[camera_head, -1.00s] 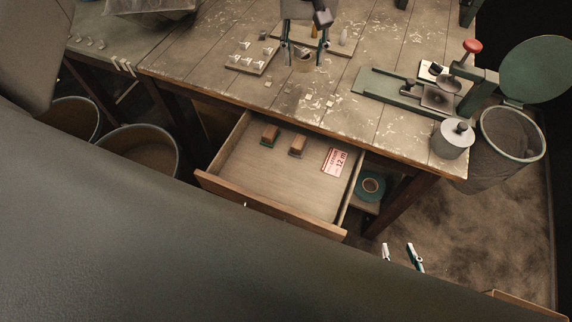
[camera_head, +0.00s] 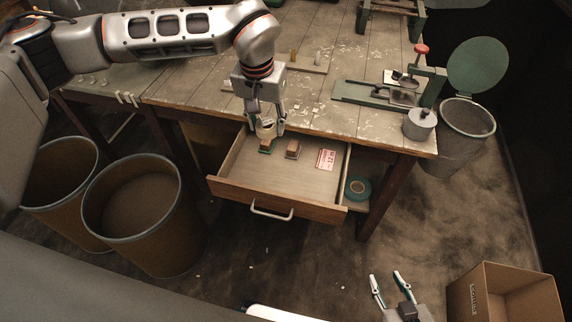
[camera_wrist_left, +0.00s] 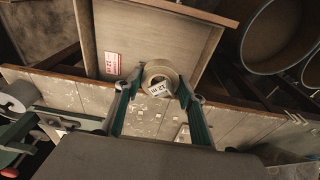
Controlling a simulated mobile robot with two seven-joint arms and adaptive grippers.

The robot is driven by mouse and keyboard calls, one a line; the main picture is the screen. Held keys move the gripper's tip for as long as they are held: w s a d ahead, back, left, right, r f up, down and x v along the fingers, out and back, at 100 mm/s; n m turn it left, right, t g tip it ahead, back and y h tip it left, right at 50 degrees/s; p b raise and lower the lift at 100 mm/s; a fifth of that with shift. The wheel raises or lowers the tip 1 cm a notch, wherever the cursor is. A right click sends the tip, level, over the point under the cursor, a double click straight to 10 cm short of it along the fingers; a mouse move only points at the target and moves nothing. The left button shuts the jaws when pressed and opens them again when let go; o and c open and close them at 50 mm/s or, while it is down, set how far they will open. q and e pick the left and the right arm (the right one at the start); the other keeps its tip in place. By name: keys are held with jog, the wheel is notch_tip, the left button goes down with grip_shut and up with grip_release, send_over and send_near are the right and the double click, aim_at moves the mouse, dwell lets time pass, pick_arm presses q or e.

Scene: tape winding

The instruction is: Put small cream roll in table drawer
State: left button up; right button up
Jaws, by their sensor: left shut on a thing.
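The small cream roll (camera_head: 266,131) is held between the fingers of my left gripper (camera_head: 266,123), above the back left of the drawer near the table edge. In the left wrist view the roll (camera_wrist_left: 160,68) shows as a ring with a white label, between the fingers of the left gripper (camera_wrist_left: 158,82). The table drawer (camera_head: 278,199) is pulled open. A green-based block (camera_head: 265,149) and a brown block (camera_head: 292,150) lie at its back, with a red-and-white label (camera_head: 326,159) at right. My right gripper (camera_head: 390,285) is open and empty, low at the bottom right.
The worktable (camera_head: 310,112) carries a green press (camera_head: 375,93) and a grey canister (camera_head: 420,124). A teal roll (camera_head: 358,188) sits beneath the table, right of the drawer. Two bins (camera_head: 150,205) stand at left, and a cardboard box (camera_head: 500,295) at lower right. The drawer's front half is clear.

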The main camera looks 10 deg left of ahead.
aim_at(271, 177)
pick_arm(q)
notch_tip(271, 177, down, 20)
jog(key=shift+b, duration=0.75)
jog(key=shift+f, duration=0.15)
jog(key=o, duration=1.2)
jog(key=shift+r, duration=0.45)
jog(key=r, duration=0.3)
jog(key=s+r, duration=0.1)
jog(key=r, duration=0.3)
jog(key=r+p, duration=0.1)
jog(key=r, duration=0.3)
jog(key=shift+s+r, duration=0.15)
jog(key=shift+s, duration=0.25)
